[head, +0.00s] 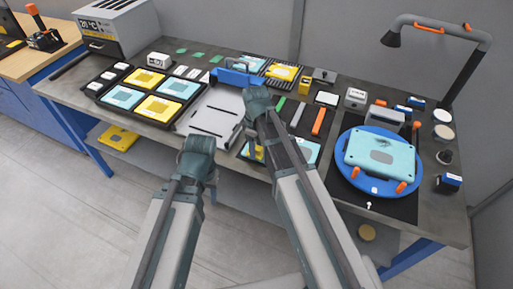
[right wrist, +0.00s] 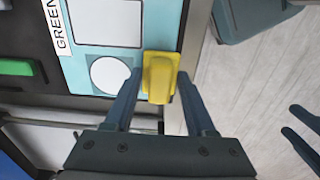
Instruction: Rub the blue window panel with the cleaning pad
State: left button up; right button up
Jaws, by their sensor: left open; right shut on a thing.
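The light blue window panel (head: 365,151) lies on a round blue stand (head: 351,178) at the right of the bench. The pad also shows in the head view (head: 255,153), partly hidden by my right arm. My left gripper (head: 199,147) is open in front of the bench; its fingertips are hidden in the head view.
A light blue card labelled GREEN (right wrist: 105,30) lies beside the pad. Trays with blue and yellow panels (head: 158,107) are at left. An orange bar (head: 318,122) lies mid-bench.

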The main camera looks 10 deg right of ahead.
jog(key=shift+r+p, duration=2.85)
jog(key=shift+r, duration=0.1)
notch_tip(320, 180, up, 3)
jog(key=p, duration=0.3)
jog(key=shift+r, duration=0.1)
